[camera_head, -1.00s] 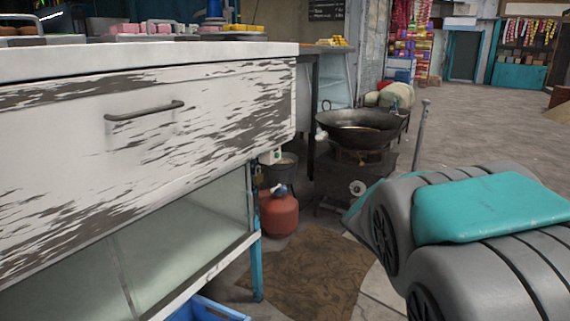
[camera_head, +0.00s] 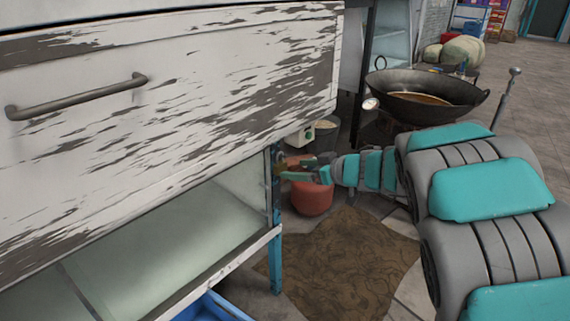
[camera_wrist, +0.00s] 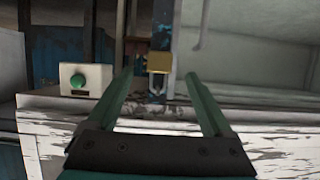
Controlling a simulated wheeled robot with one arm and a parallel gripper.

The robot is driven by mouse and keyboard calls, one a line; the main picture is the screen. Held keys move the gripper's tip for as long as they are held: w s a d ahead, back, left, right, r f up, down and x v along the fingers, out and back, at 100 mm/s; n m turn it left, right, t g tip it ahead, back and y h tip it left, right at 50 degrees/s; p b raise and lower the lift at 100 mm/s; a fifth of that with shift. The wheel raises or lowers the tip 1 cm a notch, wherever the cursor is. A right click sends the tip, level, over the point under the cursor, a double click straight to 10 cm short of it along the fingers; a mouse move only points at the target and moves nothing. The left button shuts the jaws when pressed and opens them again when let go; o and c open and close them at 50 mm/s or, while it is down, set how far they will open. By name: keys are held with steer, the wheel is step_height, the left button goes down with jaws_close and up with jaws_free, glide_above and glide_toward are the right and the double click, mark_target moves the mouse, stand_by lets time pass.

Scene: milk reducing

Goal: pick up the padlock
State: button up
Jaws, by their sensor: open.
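The padlock (camera_wrist: 160,63) is small, with a yellow-gold body and a grey shackle. In the wrist view it hangs at the blue cabinet leg, between and just beyond the fingertips. That view looks upside down, with the shackle below the body. My gripper (camera_wrist: 159,80) has its two green fingers spread, one on each side of the padlock, with nothing held. Whether the fingertips reach past its sides is hard to tell. In the head view my gripper (camera_head: 284,167) is at the cabinet's front corner, below the drawer, and mostly hides the padlock.
The worn white drawer (camera_head: 200,95) overhangs the glass-sided cabinet. A white box with a green knob (camera_wrist: 78,79) is beside the leg. A red gas cylinder (camera_head: 312,199) and a large wok (camera_head: 425,85) stand behind. A blue crate (camera_head: 222,308) is below.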

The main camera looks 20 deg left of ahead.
mark_target(283, 167)
steer(key=x, duration=0.5)
steer(key=shift+w+a, duration=0.15)
steer(key=shift+a, duration=0.2)
steer(key=shift+c, duration=0.2)
jaws_close()
